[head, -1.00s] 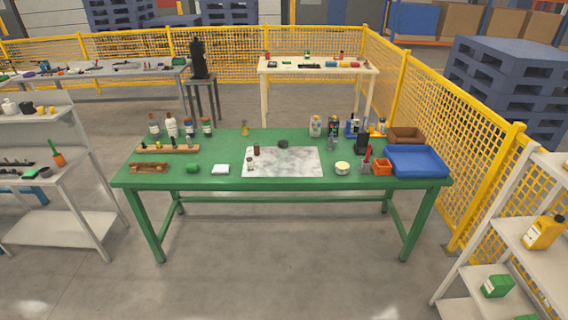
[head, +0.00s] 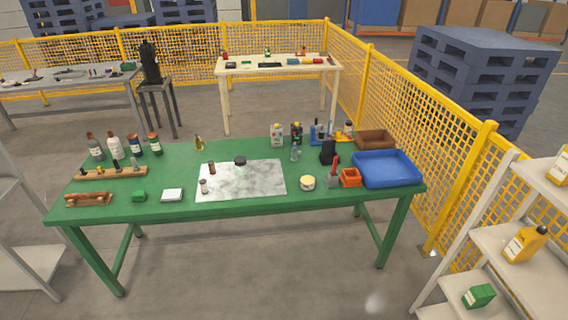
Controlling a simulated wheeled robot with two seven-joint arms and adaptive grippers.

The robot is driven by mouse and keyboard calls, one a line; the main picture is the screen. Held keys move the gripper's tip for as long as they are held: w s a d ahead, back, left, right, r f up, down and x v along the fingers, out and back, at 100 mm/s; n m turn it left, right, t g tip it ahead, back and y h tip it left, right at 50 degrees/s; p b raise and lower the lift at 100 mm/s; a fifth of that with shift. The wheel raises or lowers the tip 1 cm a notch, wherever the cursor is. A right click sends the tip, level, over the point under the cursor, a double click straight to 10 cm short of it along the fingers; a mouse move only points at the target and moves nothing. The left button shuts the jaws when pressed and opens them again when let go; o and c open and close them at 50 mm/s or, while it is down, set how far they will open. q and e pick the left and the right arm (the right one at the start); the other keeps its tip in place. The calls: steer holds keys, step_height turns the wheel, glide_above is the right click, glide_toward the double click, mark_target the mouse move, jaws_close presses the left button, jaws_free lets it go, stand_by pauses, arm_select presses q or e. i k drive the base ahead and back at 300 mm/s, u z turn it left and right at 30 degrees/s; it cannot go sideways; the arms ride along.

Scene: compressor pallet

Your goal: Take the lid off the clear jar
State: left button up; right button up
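No jar can be made out with certainty as the clear one. A small pale jar-like container (head: 204,187) stands upright on the front left of the marble slab (head: 255,182), on the green table (head: 160,207); whether its top is a lid is too small to tell. A clear-looking bottle (head: 295,153) stands behind the slab to the right. A squat cream container (head: 307,183) sits right of the slab. Neither of my grippers shows in the head view.
A dark round item (head: 240,160) and a brown bottle (head: 212,168) are on the slab. A blue tray (head: 386,168), orange bin (head: 350,178) and brown box (head: 376,140) crowd the table's right end. Yellow fencing (head: 440,150) runs behind. The floor in front is clear.

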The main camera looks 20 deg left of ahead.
mark_target(241, 172)
steer(key=z, duration=0.15)
steer(key=i, duration=0.8)
steer(key=u, duration=0.75)
steer(key=i, duration=0.95)
steer(key=u, duration=1)
